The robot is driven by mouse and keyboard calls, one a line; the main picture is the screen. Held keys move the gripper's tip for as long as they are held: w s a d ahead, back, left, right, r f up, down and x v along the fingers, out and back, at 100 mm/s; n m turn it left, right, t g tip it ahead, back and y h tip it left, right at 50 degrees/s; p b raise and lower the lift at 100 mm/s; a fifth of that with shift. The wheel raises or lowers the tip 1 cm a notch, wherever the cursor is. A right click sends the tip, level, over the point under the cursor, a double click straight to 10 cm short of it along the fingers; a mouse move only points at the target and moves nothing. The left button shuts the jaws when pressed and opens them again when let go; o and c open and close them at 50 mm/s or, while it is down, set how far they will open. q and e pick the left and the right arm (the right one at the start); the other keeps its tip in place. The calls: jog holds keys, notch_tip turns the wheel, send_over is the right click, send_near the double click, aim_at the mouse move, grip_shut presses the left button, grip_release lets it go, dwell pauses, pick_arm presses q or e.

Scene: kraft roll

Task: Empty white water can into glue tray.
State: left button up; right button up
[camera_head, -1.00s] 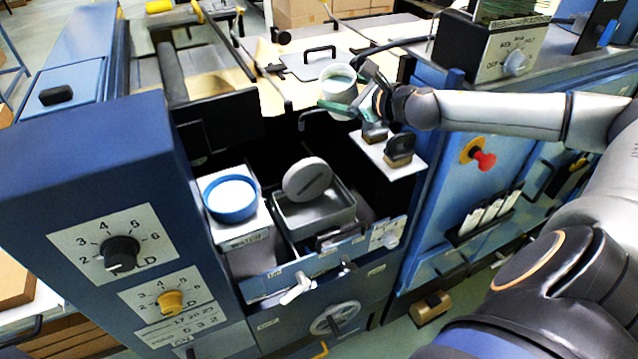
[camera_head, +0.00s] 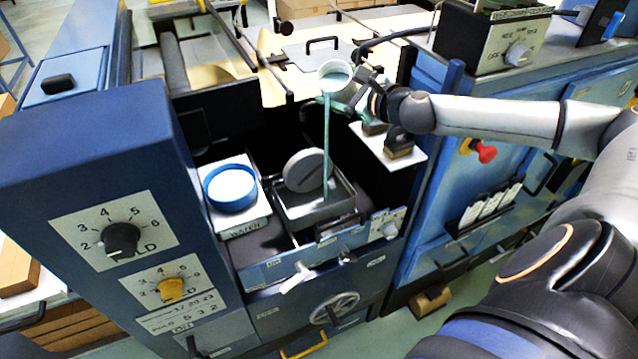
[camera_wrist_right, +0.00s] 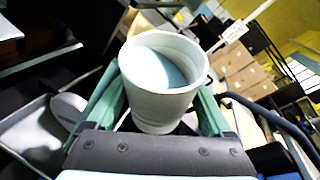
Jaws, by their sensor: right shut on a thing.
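The white water can (camera_head: 336,82) is tilted above the machine, and a thin blue-green stream (camera_head: 327,140) runs from its lip down into the grey glue tray (camera_head: 342,201). My right gripper (camera_head: 359,88) is shut on the can from the right. In the right wrist view the can (camera_wrist_right: 163,85) sits between the green fingers (camera_wrist_right: 160,108), with pale blue liquid inside. A round grey disc (camera_head: 305,170) stands at the glue tray's back left. My left gripper is not in view.
A blue-rimmed round white container (camera_head: 230,187) stands on a white box left of the tray. A white shelf (camera_head: 405,160) with dark-handled blocks is to the right. The blue control panel (camera_head: 110,180) rises at the left.

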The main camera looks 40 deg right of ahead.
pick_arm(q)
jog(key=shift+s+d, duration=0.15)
pick_arm(e)
jog(key=shift+a+n, duration=0.25)
jog(key=shift+n, duration=0.05)
pick_arm(q)
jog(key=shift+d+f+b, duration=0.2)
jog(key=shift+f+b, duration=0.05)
jog(key=shift+b, duration=0.05)
pick_arm(e)
jog(key=shift+s+a+f+t, duration=0.1)
jog(key=shift+t, duration=0.2)
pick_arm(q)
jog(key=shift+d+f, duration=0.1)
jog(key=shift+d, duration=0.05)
pick_arm(e)
jog(key=shift+f+n, duration=0.1)
jog(key=shift+n, duration=0.2)
pick_arm(q)
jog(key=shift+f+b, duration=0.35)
jog(key=shift+b, duration=0.05)
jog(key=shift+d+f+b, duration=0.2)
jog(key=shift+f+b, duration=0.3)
jog(key=shift+b, duration=0.05)
pick_arm(e)
jog(key=shift+f+n+h, duration=0.15)
jog(key=shift+n+h, duration=0.15)
